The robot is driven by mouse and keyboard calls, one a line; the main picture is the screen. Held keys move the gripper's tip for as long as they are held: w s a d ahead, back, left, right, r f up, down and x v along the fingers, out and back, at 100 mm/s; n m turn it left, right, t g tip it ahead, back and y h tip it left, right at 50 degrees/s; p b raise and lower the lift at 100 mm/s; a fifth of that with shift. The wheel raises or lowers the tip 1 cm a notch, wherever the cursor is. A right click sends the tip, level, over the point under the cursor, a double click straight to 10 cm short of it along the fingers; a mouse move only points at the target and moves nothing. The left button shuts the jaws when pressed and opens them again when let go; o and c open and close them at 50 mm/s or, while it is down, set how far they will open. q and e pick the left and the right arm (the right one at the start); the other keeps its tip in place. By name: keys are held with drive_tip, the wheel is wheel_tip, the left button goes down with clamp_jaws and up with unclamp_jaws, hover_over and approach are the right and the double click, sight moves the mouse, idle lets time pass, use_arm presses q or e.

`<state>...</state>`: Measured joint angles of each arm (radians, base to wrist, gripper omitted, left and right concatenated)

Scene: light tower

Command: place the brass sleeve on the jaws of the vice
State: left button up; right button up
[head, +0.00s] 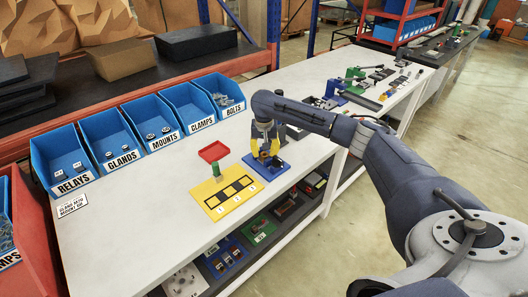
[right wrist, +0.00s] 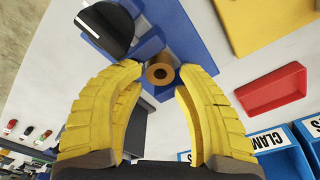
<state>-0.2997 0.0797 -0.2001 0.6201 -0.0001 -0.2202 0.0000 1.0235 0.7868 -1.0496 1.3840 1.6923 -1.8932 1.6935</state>
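The brass sleeve (right wrist: 160,73) shows end-on in the right wrist view, its round bore facing the camera. My right gripper (right wrist: 163,80) has its yellow fingers closed in on both sides of it, at the fingertips. The blue vice (right wrist: 193,42) lies just behind the sleeve in that view. In the head view the right gripper (head: 265,143) points down over the vice (head: 264,164), and the sleeve cannot be made out there. Whether the sleeve touches the jaws is hidden. My left gripper is not in view.
A yellow board (head: 223,206) with dark slots and a green post (head: 216,172) lies left of the vice. A red tray (head: 214,151) sits behind it. Blue labelled bins (head: 160,136) line the back of the white bench (head: 120,222).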

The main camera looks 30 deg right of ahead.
sight(265, 157)
wheel_tip(265, 157, up, 13)
drive_tip(key=s, duration=0.1)
drive_tip(key=shift+a, duration=0.3)
drive_tip(key=shift+f, duration=0.1)
idle(0.3)
